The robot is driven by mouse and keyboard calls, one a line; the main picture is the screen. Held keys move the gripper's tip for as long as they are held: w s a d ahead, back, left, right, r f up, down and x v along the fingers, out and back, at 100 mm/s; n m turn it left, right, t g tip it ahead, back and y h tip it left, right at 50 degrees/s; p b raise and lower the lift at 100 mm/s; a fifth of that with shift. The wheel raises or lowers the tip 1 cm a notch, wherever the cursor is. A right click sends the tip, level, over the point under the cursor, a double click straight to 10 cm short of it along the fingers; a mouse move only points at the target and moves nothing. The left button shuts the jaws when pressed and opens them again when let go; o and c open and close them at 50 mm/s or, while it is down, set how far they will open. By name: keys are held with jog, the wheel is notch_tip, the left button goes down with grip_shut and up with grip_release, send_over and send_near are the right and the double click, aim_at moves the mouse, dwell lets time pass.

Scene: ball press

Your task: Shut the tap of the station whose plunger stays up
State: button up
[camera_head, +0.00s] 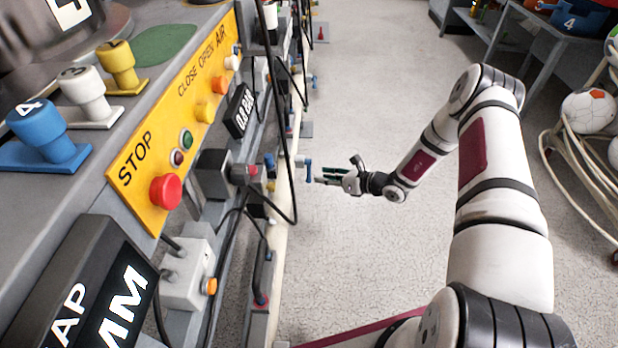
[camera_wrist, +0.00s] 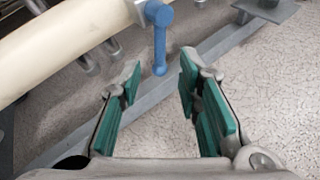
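A blue tap lever (camera_wrist: 160,40) hangs from the cream pipe (camera_wrist: 65,55) in the wrist view, its rounded end pointing toward my gripper. In the head view a blue tap (camera_head: 308,171) stands out beside the machine, just left of my fingertips. My gripper (camera_head: 325,176) is open and empty. Its green-padded fingers (camera_wrist: 162,88) lie on either side of the lever's line, with the lever's end near the gap; I see no contact. Blue plunger 4 (camera_head: 42,128), white plunger 3 (camera_head: 84,92) and yellow plunger 2 (camera_head: 118,62) have raised caps on the machine top.
The yellow panel (camera_head: 143,150) carries a red STOP button (camera_head: 166,192) and several smaller buttons. Black cables hang along the machine's side near the taps. Grey floor (camera_head: 385,60) lies open right of the machine. A ball rack (camera_head: 560,150) and a table (camera_head: 548,28) stand farther right.

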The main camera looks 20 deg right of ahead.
aim_at(309, 177)
jog(key=b+x, duration=0.2)
jog(key=x, duration=0.5)
jog(key=shift+c, duration=0.5)
